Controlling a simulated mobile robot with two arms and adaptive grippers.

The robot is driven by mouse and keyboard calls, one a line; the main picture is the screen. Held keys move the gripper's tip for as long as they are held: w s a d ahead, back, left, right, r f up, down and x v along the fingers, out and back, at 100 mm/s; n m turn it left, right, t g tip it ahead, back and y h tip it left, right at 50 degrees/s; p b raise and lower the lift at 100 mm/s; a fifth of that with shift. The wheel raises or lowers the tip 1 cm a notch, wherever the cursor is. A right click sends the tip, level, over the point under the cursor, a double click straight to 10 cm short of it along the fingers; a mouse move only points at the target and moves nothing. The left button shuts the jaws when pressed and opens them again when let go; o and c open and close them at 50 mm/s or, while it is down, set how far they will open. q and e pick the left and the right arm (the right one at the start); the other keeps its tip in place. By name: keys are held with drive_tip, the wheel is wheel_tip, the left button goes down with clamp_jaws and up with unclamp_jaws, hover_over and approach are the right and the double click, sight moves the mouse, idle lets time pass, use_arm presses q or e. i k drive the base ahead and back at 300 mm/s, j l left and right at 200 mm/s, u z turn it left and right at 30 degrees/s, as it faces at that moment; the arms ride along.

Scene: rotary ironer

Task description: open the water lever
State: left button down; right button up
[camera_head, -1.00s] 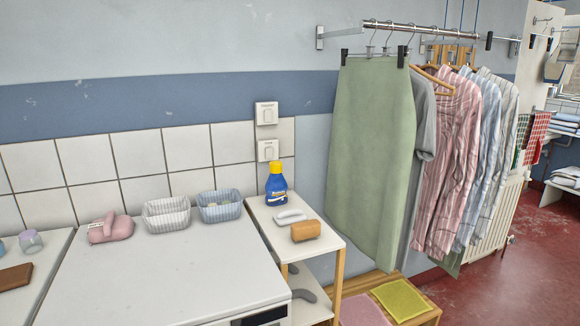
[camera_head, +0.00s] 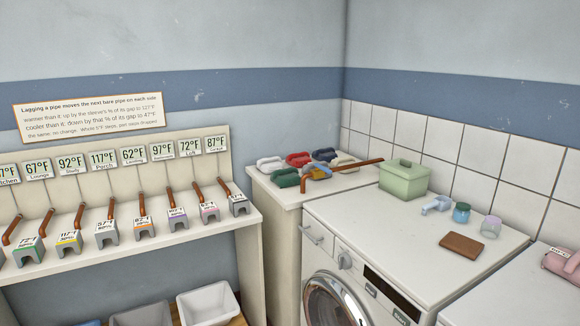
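No part that I can surely call the water lever shows. A small light blue tap-like piece (camera_head: 437,205) lies on top of the white washing machine (camera_head: 400,235); I cannot tell whether it is a lever. Several copper pipes with grey supports stand in a row on a white shelf (camera_head: 185,238) at the left, under temperature labels. A longer copper pipe (camera_head: 345,168) runs above the counter in the corner. Neither of my grippers is in view.
A green lidded box (camera_head: 404,180), two small jars and a brown block (camera_head: 461,243) sit on the machine. Coloured sleeve-like pieces (camera_head: 298,160) lie on the corner counter. A white bin (camera_head: 208,304) stands below the shelf. A notice (camera_head: 90,115) hangs above.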

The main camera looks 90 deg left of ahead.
sight(318, 166)
drive_tip(key=u, duration=2.55)
drive_tip(key=i+j+u, duration=0.1)
drive_tip(key=i+u, duration=0.25)
drive_tip(key=i, duration=0.55)
